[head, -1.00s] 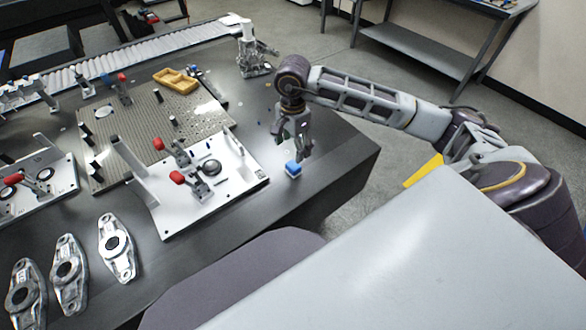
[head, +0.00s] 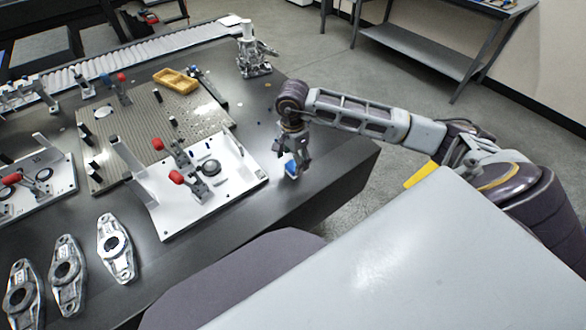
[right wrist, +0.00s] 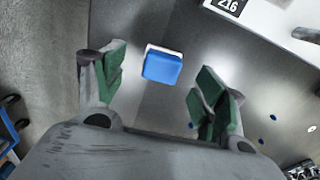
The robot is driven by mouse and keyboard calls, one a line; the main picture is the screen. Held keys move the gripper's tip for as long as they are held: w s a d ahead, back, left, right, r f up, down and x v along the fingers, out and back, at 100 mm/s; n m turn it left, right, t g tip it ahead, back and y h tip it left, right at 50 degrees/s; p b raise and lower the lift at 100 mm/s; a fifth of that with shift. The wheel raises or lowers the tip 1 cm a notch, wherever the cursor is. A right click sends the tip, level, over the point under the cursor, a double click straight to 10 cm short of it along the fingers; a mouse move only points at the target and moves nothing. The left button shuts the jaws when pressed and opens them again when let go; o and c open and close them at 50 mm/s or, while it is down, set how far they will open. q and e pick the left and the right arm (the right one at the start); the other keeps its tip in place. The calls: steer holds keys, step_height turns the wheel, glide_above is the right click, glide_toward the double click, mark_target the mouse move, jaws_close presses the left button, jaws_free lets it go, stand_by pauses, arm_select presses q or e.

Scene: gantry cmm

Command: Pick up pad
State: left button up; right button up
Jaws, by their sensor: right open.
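The pad (head: 290,167) is a small block, blue on top and white below. It stands on the dark table just right of the white fixture plate, and the gripper partly hides it in the head view. In the right wrist view the pad (right wrist: 162,66) lies ahead, between the lines of the two fingers. My right gripper (head: 297,165) is open with its fingers down over the pad. In the right wrist view its green-lined fingers (right wrist: 160,85) are spread wide on either side, and neither touches the pad. My left gripper is not in view.
The white fixture plate (head: 225,195) with red-knobbed clamps lies close to the left of the pad. A perforated plate (head: 140,130) holds a yellow tray (head: 176,80) farther back. Several metal brackets (head: 115,247) lie at front left. The table edge is close on the right.

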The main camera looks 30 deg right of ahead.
mark_target(292, 166)
step_height(292, 166, down, 4)
steer(key=shift+w+a+r, duration=0.15)
steer(key=shift+r, duration=0.05)
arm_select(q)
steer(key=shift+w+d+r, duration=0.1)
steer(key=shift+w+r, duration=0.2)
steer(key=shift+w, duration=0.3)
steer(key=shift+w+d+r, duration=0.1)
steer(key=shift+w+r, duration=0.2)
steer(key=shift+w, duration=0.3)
arm_select(e)
steer(key=shift+f, duration=0.7)
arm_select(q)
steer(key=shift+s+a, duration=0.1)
